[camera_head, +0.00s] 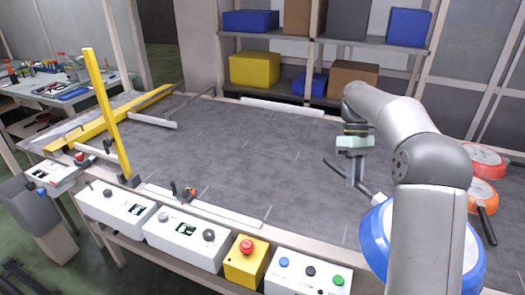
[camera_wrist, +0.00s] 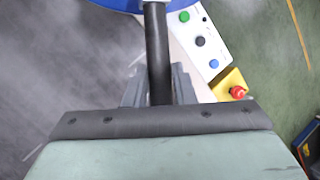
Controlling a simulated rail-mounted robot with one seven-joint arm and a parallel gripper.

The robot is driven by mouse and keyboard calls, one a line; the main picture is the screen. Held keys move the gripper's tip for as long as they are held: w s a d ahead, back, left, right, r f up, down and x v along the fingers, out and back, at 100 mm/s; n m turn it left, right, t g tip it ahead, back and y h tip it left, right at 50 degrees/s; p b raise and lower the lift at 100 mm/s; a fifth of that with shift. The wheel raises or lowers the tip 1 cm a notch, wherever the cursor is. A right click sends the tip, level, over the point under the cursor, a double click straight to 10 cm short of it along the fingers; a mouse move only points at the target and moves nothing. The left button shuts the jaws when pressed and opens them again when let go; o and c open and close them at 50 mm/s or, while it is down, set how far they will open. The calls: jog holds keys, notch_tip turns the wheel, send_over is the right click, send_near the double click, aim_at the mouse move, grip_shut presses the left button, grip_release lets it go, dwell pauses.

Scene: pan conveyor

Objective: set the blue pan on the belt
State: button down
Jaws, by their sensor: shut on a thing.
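The blue pan (camera_head: 374,238) is at the right front in the head view, partly hidden behind my arm. Its black handle (camera_head: 338,168) points back and left. My gripper (camera_head: 355,180) is shut on this handle. In the wrist view my gripper (camera_wrist: 158,90) has one finger on each side of the black handle (camera_wrist: 158,45), and a strip of the blue pan (camera_wrist: 125,3) shows at the top edge. The grey belt (camera_head: 240,150) lies under and left of the gripper. Whether the pan touches the belt or hangs above it I cannot tell.
Red-orange pans (camera_head: 478,160) lie to the right behind my arm. A yellow post (camera_head: 105,115) and yellow bar stand at the belt's left end. Control boxes (camera_head: 188,238) and a yellow emergency-stop box (camera_head: 246,262) line the front edge. The belt's middle is clear.

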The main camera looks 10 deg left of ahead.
jog(key=w+a+f+n+t+h, duration=0.15)
jog(key=w+a+n+t, duration=0.35)
jog(key=a+n, duration=0.5)
jog(key=w+a+f+n+t+h, duration=0.15)
jog(key=w+a+n+t, duration=0.4)
jog(key=n, duration=0.95)
jog(key=s+d+h, duration=0.1)
jog(key=s+d, duration=1.1)
jog(key=s, duration=0.1)
jog(key=w+f, duration=0.3)
jog(key=w, duration=0.1)
jog(key=w+f, duration=0.2)
jog(key=w, duration=0.2)
jog(key=w+f, duration=0.3)
jog(key=w, duration=0.1)
jog(key=shift+w+f, duration=0.35)
jog(key=shift+w, duration=0.05)
jog(key=shift+w+f, duration=0.45)
jog(key=shift+f, duration=0.05)
jog(key=shift+w+f+b, duration=0.15)
jog(key=shift+f+b, duration=0.2)
jog(key=shift+f, duration=1.3)
jog(key=c, duration=1.2)
grip_release()
jog(key=shift+f+g, duration=0.2)
jog(key=shift+g, duration=0.05)
